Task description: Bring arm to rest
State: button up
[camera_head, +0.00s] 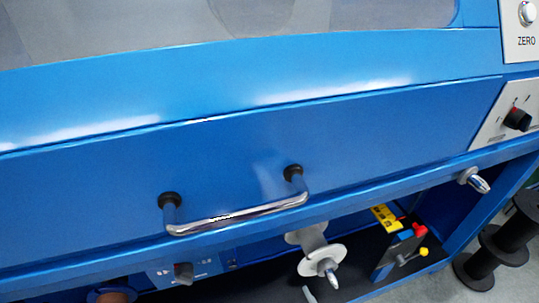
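No part of my arm or my gripper shows in the head view, so its state cannot be seen. A large blue machine (330,130) fills most of the view. A chrome handle (240,217) with dark end mounts is fixed on its sloping front panel. Nothing is touching the handle.
Below the panel is an open bay with a silver spool-like pulley (318,258), a yellow label and small red and yellow knobs. A chrome crank knob (476,181) and a black selector knob (517,118) stick out at right. Black spools (490,260) stand on the floor.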

jog(key=s+d+r+m+h, duration=0.1)
jog(key=s+d+r+m, duration=0.1)
jog(key=s+d+r, duration=0.45)
jog(key=s+d+r+m+t+h, duration=0.15)
jog(key=s+d, duration=0.25)
jog(key=s, duration=0.5)
jog(key=s+d+r+m+g+h, duration=0.1)
jog(key=s+d+r+m+h, duration=0.15)
jog(key=s+d+r, duration=0.35)
notch_tip(320, 180, up, 19)
jog(key=s+p, duration=0.1)
jog(key=p, duration=1.9)
jog(key=shift+s+a+m+y+p, duration=0.2)
jog(key=shift+m+y+p, duration=0.1)
jog(key=shift+y, duration=0.1)
